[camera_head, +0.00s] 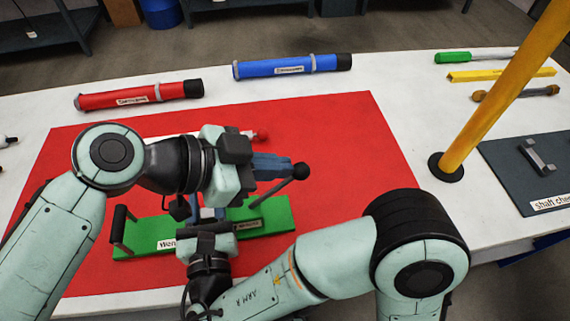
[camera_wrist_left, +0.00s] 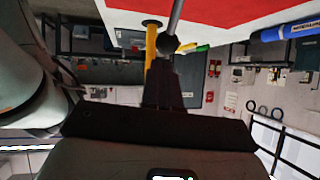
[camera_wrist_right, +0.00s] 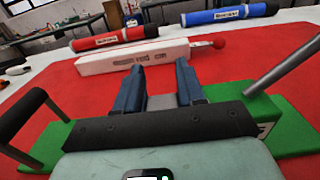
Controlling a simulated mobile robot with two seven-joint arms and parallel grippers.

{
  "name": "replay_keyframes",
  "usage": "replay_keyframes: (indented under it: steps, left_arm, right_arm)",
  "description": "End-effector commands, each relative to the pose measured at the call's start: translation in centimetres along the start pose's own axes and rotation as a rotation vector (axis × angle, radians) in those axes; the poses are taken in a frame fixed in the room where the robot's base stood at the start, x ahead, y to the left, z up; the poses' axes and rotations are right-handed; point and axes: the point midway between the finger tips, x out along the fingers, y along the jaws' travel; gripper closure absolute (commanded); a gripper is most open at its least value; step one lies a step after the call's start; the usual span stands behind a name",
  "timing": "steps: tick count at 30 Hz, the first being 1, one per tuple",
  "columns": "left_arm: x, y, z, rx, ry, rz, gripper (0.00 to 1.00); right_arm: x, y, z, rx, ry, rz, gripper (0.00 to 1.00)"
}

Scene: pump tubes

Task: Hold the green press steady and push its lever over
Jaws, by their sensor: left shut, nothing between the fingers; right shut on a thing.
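The green press (camera_head: 270,212) lies on the red mat, with a black handle (camera_head: 119,226) at its left end. Its lever is a tilted grey rod with a black knob (camera_head: 300,171), leaning up to the right; the knob also shows in the left wrist view (camera_wrist_left: 168,43). My left gripper (camera_head: 285,166) is shut and empty, its fingertips right at the knob; whether they touch is unclear. My right gripper (camera_wrist_right: 159,80) straddles a grey part (camera_wrist_right: 161,103) of the press between its blue fingers and is shut on it. My arms hide the press's middle in the head view.
A white labelled box (camera_wrist_right: 135,58) with a red-ended rod lies behind the press. A red tube (camera_head: 138,96) and a blue tube (camera_head: 292,66) lie farther back. A yellow post (camera_head: 500,90) and a dark plate (camera_head: 525,175) stand right. The red mat (camera_head: 365,140) is clear right of the knob.

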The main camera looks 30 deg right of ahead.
Motion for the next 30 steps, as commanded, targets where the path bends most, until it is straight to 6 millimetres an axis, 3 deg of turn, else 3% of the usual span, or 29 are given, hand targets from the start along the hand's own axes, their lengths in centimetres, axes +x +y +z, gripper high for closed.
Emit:
replay_keyframes:
  steps: [3,10,25,26,28,30]
  left_arm:
    - [-2.7,-0.2,-0.5,0.001,0.001,-0.011,1.00]
    - [-6.1,-0.2,-1.1,0.001,-0.001,-0.012,1.00]
    - [-7.0,-0.1,-1.2,0.001,-0.003,-0.012,1.00]
    - [-7.0,-0.1,-1.3,0.001,-0.003,-0.012,1.00]
    - [-7.0,-0.1,-1.3,0.001,-0.003,-0.012,1.00]
    - [-7.0,-0.1,-1.3,0.001,-0.003,-0.012,1.00]
  right_arm:
    - [0.1,-0.1,0.2,0.005,-0.003,-0.005,1.00]
    - [0.1,-0.2,0.3,0.006,-0.006,-0.009,1.00]
    - [0.2,-0.3,0.4,0.006,-0.008,-0.012,1.00]
    - [0.2,-0.3,0.4,0.006,-0.008,-0.012,0.58]
    - [0.2,-0.3,0.4,0.005,-0.007,-0.012,0.35]
    - [0.2,-0.3,0.3,0.005,-0.006,-0.012,0.31]
